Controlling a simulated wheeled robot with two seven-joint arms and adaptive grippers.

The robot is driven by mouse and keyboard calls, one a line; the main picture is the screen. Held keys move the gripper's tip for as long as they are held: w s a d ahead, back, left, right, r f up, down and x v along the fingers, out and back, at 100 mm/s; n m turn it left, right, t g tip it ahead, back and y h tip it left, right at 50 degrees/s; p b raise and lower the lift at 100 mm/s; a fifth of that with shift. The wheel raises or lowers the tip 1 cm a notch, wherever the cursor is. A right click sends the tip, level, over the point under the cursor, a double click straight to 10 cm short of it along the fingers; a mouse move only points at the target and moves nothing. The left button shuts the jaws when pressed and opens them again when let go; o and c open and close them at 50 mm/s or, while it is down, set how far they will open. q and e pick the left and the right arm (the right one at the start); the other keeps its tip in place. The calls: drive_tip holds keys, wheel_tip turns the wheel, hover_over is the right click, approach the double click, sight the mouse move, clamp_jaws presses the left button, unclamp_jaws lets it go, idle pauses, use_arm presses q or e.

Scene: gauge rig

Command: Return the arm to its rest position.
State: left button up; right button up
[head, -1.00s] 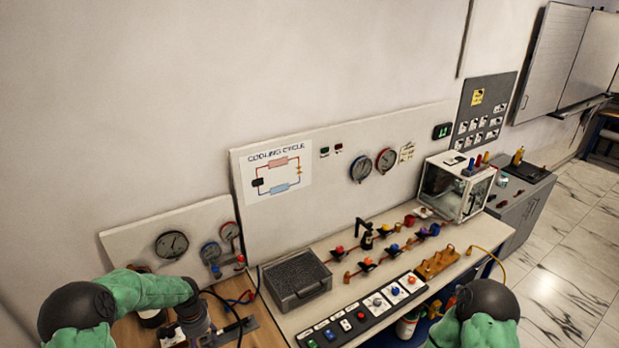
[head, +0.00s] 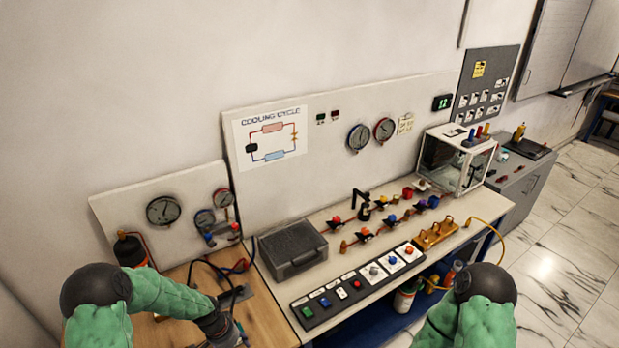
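My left arm (head: 150,296) comes in from the lower left, green-sleeved with a dark joint. It reaches over the wooden bench at the left, and its dark wrist end (head: 217,325) points down near the bottom edge. The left gripper's fingers are below the picture or hidden. My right arm (head: 468,318) shows only as a green sleeve and a dark joint at the bottom right, in front of the bench. Its gripper is out of the picture.
The wooden bench (head: 270,322) holds a black bottle (head: 130,251), hoses and a gauge panel (head: 118,208). The white bench carries a grey case (head: 292,250), a switch strip (head: 357,287), valves and a clear box (head: 455,160). Marble floor (head: 560,240) is free at the right.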

use_arm(q)
drive_tip(key=s+d+f+n+b, duration=0.2)
drive_tip(key=s+d+f+b, duration=0.2)
drive_tip(key=s+f+b, duration=0.2)
drive_tip(key=s+d+f+n+h+b, duration=0.1)
drive_tip(key=s+d+f+n+b, duration=0.2)
drive_tip(key=s+f+b, duration=0.4)
drive_tip(key=s+d+f+n+b, duration=0.2)
drive_tip(key=s+d+f+b, duration=0.3)
drive_tip(key=f, duration=0.8)
drive_tip(key=shift+s+d+f+h+b, duration=0.15)
drive_tip(key=shift+s+d+h+b, duration=0.25)
drive_tip(key=shift+s+b, duration=0.5)
drive_tip(key=shift+a, duration=0.15)
idle(2.1)
